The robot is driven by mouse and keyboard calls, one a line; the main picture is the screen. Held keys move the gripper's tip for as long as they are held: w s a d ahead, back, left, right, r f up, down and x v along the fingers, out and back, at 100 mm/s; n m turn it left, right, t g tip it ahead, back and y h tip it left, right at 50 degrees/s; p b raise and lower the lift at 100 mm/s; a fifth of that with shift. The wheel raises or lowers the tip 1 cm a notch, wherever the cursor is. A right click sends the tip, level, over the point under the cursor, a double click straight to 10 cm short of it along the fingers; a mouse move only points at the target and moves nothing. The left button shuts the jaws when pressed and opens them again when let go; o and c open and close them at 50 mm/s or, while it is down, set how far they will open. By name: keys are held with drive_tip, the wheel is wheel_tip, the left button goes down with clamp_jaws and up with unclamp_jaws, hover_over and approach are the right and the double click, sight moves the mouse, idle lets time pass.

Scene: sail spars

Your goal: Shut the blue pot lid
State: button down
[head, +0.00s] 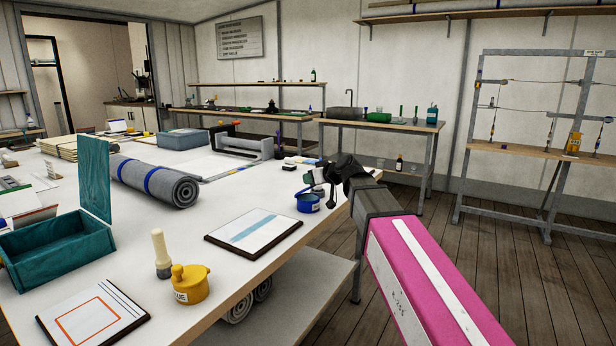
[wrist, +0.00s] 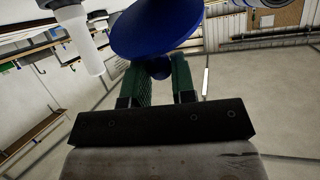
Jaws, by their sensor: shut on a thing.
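The blue pot (head: 308,204) stands near the right edge of the long white table, with a pale label on its side. My gripper (head: 317,182) is just above and behind the pot in the head view. In the wrist view, my gripper's green fingers (wrist: 159,82) are shut on the small round knob of the blue lid (wrist: 155,27). The lid's broad disc lies beyond the fingertips. In the head view I cannot clearly make out the lid or whether it touches the pot.
A framed sheet (head: 254,231) lies left of the pot on the white table (head: 215,280). A yellow lidded pot (head: 189,284), a cream-handled tool (head: 161,254) and an open teal box (head: 55,250) stand nearer. A grey roll (head: 155,180) lies farther back. Floor right of the table is clear.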

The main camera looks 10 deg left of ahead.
drive_tip(key=shift+s+d+f, duration=0.35)
drive_tip(key=shift+d+f, duration=0.4)
drive_tip(key=shift+f, duration=0.15)
drive_tip(key=shift+s+d+f, duration=0.15)
drive_tip(key=shift+d+f, duration=0.2)
drive_tip(key=shift+f, duration=0.3)
drive_tip(key=shift+s+d+f, duration=0.1)
drive_tip(key=shift+d+f, duration=0.2)
drive_tip(key=shift+f, duration=0.3)
drive_tip(key=c, duration=0.9)
unclamp_jaws()
drive_tip(key=shift+c, duration=0.2)
drive_tip(key=shift+r, duration=0.1)
drive_tip(key=v, duration=1)
drive_tip(key=shift+s+d, duration=0.2)
drive_tip(key=shift+d, duration=0.1)
